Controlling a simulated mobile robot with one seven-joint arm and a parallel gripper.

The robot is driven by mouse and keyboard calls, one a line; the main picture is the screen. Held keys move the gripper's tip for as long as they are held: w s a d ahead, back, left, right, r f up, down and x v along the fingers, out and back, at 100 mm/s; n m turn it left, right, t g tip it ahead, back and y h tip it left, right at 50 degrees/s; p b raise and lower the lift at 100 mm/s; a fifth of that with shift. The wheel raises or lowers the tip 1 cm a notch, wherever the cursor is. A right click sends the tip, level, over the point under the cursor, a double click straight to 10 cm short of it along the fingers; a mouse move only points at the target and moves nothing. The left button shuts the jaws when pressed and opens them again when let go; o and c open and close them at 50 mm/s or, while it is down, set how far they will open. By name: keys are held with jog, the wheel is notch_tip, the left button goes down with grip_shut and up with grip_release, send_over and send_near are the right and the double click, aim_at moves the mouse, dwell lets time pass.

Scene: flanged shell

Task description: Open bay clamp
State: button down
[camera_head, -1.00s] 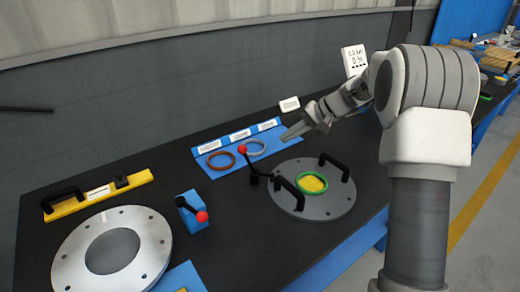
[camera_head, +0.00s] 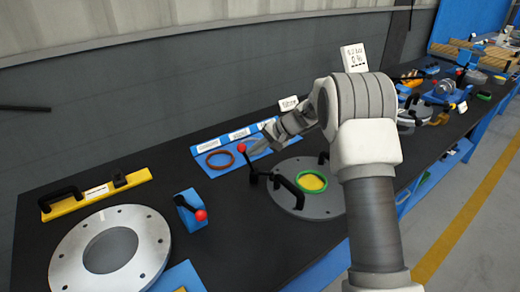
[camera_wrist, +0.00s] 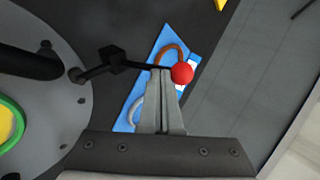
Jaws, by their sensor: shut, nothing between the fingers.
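A black clamp lever with a red ball knob (camera_head: 242,149) stands at the left edge of the grey round flanged plate (camera_head: 296,208). In the wrist view the red knob (camera_wrist: 181,72) shows just beside my fingertips, and the black lever arm (camera_wrist: 108,60) runs left from it to the plate. My gripper (camera_head: 252,151) is shut and empty, its tips close to the knob; I cannot tell whether they touch it. A second clamp, a blue block with a black lever and red knob (camera_head: 201,215), stands between the plate and the large metal ring (camera_head: 69,262).
A blue labelled tray (camera_head: 205,166) with a brown ring (camera_head: 220,160) lies behind the lever. A green ring (camera_head: 324,184) sits on the plate, beside a black handle (camera_head: 286,189). A yellow bar (camera_head: 135,180) with a handle lies at the left. Bare black bench top lies between.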

jog(key=shift+a+r, duration=0.1)
dwell(0.3)
jog(key=shift+a+r+h+p, duration=0.1)
jog(key=shift+h+p, duration=0.2)
jog(key=shift+p, duration=0.15)
jog(key=shift+a, duration=0.15)
